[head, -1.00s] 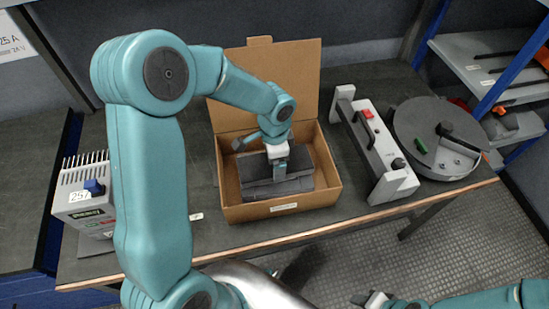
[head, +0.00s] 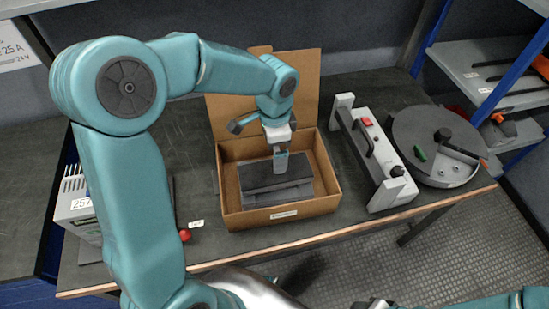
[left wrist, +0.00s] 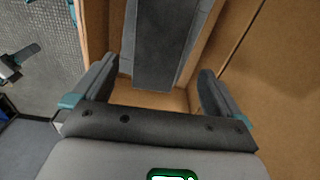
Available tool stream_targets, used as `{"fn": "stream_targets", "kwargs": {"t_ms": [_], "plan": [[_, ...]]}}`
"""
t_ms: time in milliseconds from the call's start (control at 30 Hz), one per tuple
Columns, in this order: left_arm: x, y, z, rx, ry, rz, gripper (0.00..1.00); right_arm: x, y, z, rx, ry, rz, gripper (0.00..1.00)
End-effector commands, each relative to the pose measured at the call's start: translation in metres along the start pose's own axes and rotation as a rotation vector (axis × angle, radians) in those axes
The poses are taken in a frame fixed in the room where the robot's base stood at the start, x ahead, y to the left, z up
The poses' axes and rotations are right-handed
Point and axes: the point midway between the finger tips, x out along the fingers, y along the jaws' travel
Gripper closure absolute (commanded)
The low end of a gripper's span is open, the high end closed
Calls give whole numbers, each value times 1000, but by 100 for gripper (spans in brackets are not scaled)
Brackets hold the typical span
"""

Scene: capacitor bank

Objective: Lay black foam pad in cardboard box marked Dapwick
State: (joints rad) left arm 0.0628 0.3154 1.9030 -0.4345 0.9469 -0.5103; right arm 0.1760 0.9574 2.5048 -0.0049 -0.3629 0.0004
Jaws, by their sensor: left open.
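The open cardboard box (head: 330,194) stands on the dark bench, its lid raised at the back and a small label on its front. The black foam pad (head: 258,178) lies inside the box, near its floor; it also shows in the left wrist view (left wrist: 158,45). My left gripper (head: 280,166) is above the pad inside the box opening. In the left wrist view my left gripper (left wrist: 155,92) has its fingers wide apart, with nothing gripped between them. The label's text is too small to read. My right gripper (head: 374,303) shows only partly at the bottom edge.
A grey device with a handle and red switch (head: 378,150) stands right of the box. Beyond it is a round dark grey disc (head: 425,130) with tools on it. A vented power unit (head: 72,208) is at the left, partly behind my arm. A red knob (head: 185,235) lies near the front edge.

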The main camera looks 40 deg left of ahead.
Motion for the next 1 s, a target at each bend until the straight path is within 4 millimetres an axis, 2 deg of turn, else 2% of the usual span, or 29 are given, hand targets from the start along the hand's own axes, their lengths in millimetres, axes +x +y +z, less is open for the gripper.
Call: {"fn": "stream_targets", "kwargs": {"t_ms": [33,100,233,1000], "plan": [[-11,0,-1,0,3,-2,0,-1,0,0,0,0,0,57],[-20,0,-1,-1,2,-1,0,-2,-1,0,0,0,0,57],[-31,0,0,-1,1,-1,0,-2,-1,0,0,0,0,57],[-33,1,0,-1,0,0,0,-2,-1,0,0,0,0,57]]}}
